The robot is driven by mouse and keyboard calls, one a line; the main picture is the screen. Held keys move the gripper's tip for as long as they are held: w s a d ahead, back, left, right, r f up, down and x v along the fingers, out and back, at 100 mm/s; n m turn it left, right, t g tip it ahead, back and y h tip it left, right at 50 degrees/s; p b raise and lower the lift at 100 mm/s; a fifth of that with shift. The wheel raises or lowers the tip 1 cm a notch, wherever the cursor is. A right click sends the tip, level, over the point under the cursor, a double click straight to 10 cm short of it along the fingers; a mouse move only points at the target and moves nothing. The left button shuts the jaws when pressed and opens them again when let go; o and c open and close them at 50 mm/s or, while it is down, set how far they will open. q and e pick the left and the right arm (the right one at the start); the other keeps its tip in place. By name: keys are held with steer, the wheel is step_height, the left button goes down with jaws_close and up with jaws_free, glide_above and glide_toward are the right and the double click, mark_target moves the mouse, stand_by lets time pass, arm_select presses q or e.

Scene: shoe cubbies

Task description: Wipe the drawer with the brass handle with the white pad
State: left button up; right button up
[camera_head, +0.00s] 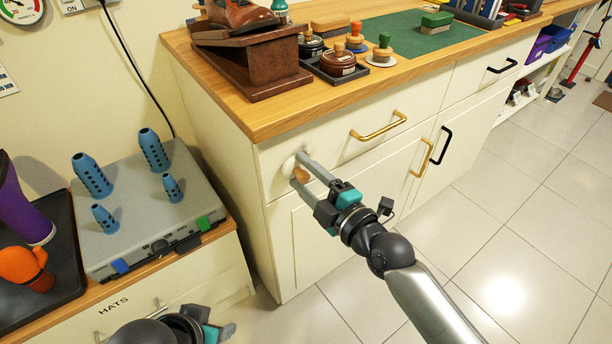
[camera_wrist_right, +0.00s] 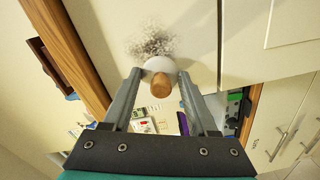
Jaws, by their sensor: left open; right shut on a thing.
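The drawer with the brass handle (camera_head: 335,135) is the upper left drawer, closed under the wooden counter. Its brass handle (camera_head: 378,127) is right of my right gripper (camera_head: 317,174). That gripper is shut on the wooden knob of the white pad (camera_head: 289,167), at the drawer's left end. The pad's face seems to be against the drawer front; exact contact is hard to tell. In the right wrist view, the white pad (camera_wrist_right: 152,65) borders a dark speckled smudge (camera_wrist_right: 152,40) on the drawer front. My left gripper (camera_head: 218,331) is low, partly cut off, open and empty.
A second drawer with a black handle (camera_head: 501,66) is to the right. Cupboard doors are below. The counter (camera_head: 260,122) edge overhangs the drawer and carries a shoe stand (camera_head: 255,62) and jars. A grey boot dryer (camera_head: 150,215) stands on the low cabinet at left.

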steer(key=shift+w+a, duration=0.25)
steer(key=shift+w, duration=0.1)
steer(key=shift+d, duration=0.1)
